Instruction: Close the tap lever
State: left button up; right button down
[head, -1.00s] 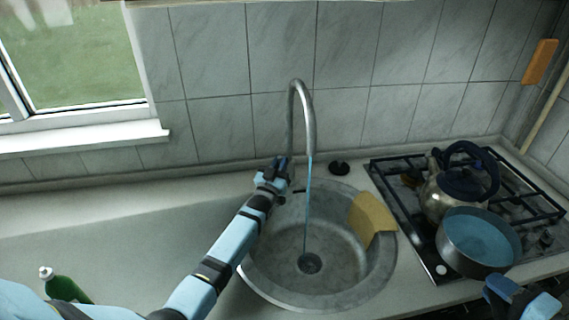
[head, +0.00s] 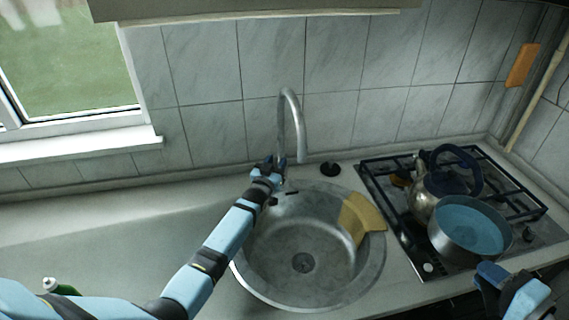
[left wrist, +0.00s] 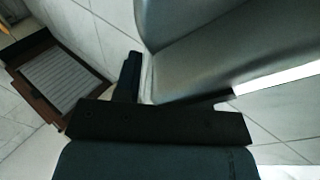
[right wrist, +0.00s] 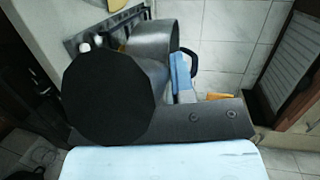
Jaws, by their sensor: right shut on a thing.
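The curved metal tap (head: 290,115) stands behind the round sink, and no water runs from its spout. My left gripper (head: 272,164) is at the tap's base and hides the lever in the head view. In the left wrist view, a large grey metal part, likely of the tap (left wrist: 200,50), fills the space ahead, with a dark finger beside it; the fingers look apart. I cannot tell whether they touch the lever. My right gripper (head: 497,283) is shut, apparently on the handle of the pot (head: 440,243), which has blue contents.
The sink (head: 262,285) has a yellow cloth (head: 362,218) over its right rim. A kettle (head: 425,195) stands on the stove (head: 375,175) behind the pot. A black plug (head: 330,169) lies beside the tap. The counter (head: 90,245) left of the sink is mostly clear.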

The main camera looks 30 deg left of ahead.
pick_arm(q)
jog(key=shift+s, duration=0.1)
pick_arm(e)
jog(key=shift+r, duration=0.2)
pick_arm(q)
jog(key=s+f+b, duration=0.1)
jog(key=s, duration=1)
jog(key=shift+s+d+f, duration=0.35)
pick_arm(e)
jog(key=shift+f, duration=0.55)
pick_arm(q)
jog(key=shift+d, duration=0.1)
pick_arm(e)
jog(key=shift+d, duration=0.1)
